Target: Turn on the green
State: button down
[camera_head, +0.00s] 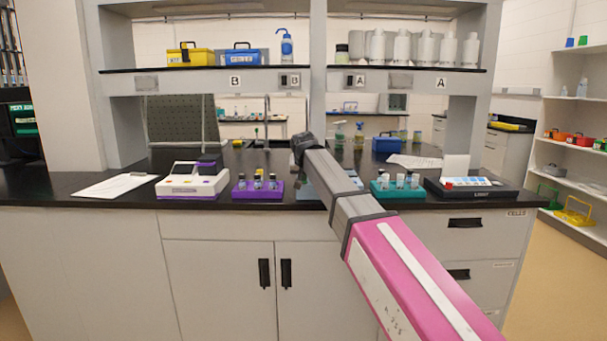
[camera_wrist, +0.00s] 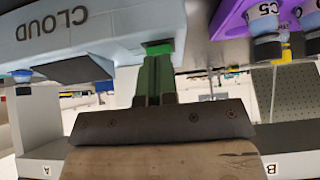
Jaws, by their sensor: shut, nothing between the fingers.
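My gripper (camera_wrist: 155,60) shows in the wrist view with its narrow green fingers together and nothing between them. The fingertips are at or against the edge of a pale blue device marked CLOUD (camera_wrist: 90,35); I cannot tell if they touch. A bright green patch (camera_wrist: 158,47) shows right at the fingertips; whether it is a button on the device or part of the fingers is unclear. In the head view my arm's dark end (camera_head: 306,148) hangs over the counter's middle and mostly hides the pale blue device (camera_head: 307,190) behind it.
A purple vial rack (camera_head: 258,194) stands left of my arm, a teal rack (camera_head: 397,192) right. A white-and-purple device (camera_head: 188,190) is further left. A black-based device (camera_head: 478,193) with small coloured buttons is far right. Shelves (camera_head: 220,70) hang above the counter.

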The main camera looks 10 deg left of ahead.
jog(key=shift+s+f, duration=0.15)
jog(key=shift+f, duration=0.2)
jog(key=shift+r, duration=0.25)
jog(key=shift+r, duration=0.6)
